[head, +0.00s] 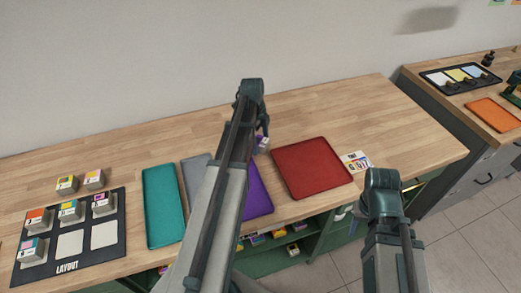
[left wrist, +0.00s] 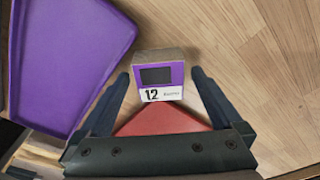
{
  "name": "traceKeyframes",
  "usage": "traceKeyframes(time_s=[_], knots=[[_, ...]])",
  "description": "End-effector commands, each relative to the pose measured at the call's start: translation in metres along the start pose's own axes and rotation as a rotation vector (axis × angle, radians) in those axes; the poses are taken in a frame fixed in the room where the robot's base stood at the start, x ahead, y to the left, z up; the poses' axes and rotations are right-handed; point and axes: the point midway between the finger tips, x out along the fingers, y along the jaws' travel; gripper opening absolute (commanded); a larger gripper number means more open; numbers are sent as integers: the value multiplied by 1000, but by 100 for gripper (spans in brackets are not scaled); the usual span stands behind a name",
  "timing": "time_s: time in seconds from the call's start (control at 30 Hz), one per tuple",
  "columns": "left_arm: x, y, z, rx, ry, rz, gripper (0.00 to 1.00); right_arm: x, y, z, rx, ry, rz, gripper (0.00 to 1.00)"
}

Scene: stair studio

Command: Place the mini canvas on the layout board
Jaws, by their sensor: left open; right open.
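The mini canvas, a small block with a purple face, a dark square and the number 12, stands on the wooden table between the fingers in the left wrist view (left wrist: 157,75). In the head view it is small and partly covered (head: 263,145). My left gripper (head: 262,128) is open around it, with a gap at each finger in the left wrist view (left wrist: 160,95). The black layout board (head: 70,268) lies at the far left, with several labelled blocks and some bare pale squares. My right gripper (head: 385,190) is at the table's front right; its fingers are hidden.
Teal (head: 163,205), grey (head: 195,168), purple (head: 258,195) and red (head: 312,168) trays lie in a row. Two blocks (head: 80,181) stand behind the board. Cards (head: 356,161) lie right of the red tray. A second counter (head: 470,105) is at the right.

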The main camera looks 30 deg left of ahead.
Motion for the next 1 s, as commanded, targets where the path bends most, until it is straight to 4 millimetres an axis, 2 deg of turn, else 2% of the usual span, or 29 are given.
traceKeyframes(time_s=[0.03,0.27,0.37,0.7,0.77,0.8,1.0], knots=[[7,0,0,0,0,0,100,7,-1,0,0,0,0,50],[5,0,0,0,0,0,100,5,0,0,0,0,0,50],[5,0,0,1,0,0,86,5,0,0,0,0,0,50],[5,0,0,1,0,0,24,5,0,0,0,0,0,50],[5,0,0,1,0,0,15,5,0,0,0,0,0,50],[5,0,0,1,0,0,6,5,0,0,0,0,0,50],[4,0,0,1,0,0,6,4,0,0,0,0,0,50]])
